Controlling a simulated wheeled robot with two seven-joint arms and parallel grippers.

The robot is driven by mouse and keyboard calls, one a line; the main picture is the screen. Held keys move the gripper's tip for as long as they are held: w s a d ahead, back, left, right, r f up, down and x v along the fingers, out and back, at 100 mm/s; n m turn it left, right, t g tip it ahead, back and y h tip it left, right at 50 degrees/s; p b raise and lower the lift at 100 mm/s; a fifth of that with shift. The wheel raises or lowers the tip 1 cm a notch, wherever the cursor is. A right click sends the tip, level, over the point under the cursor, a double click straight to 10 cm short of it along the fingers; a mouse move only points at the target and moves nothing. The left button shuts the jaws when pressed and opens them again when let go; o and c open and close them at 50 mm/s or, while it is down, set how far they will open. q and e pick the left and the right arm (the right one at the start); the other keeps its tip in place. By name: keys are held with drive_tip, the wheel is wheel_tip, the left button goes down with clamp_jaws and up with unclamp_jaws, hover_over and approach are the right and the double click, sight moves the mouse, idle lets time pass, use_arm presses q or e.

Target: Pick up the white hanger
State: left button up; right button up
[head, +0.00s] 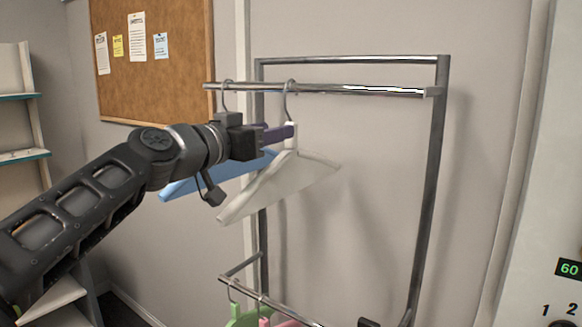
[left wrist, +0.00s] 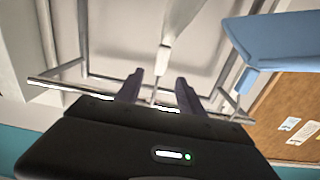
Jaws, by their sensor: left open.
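The white hanger (head: 282,182) hangs by its metal hook from the upper rail (head: 350,89) in the head view. My left gripper (head: 284,133) is at the hanger's neck, just below the hook. In the left wrist view, my open left gripper (left wrist: 158,92) has its fingers on either side of the white hanger's neck (left wrist: 164,62), with gaps showing on both sides. A blue hanger (head: 215,176) hangs to the left, partly hidden by my left arm. It also shows in the left wrist view (left wrist: 275,38). My right gripper is not in view.
The metal rack has a lower rail (head: 275,302) with a green hanger (head: 243,318) and a pink hanger (head: 285,323). The upper rail is clear to the right of the white hanger. A corkboard (head: 160,60) is on the wall behind, and shelves (head: 22,120) stand at the left.

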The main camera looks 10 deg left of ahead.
sight(284, 153)
use_arm(q)
drive_tip(key=p+x, duration=0.2)
drive_tip(key=x, duration=0.2)
drive_tip(key=shift+r, duration=0.1)
drive_tip(key=shift+w+d, duration=0.1)
drive_tip(key=shift+w, duration=0.15)
drive_tip(key=shift+c, duration=0.5)
clamp_jaws()
idle(0.9)
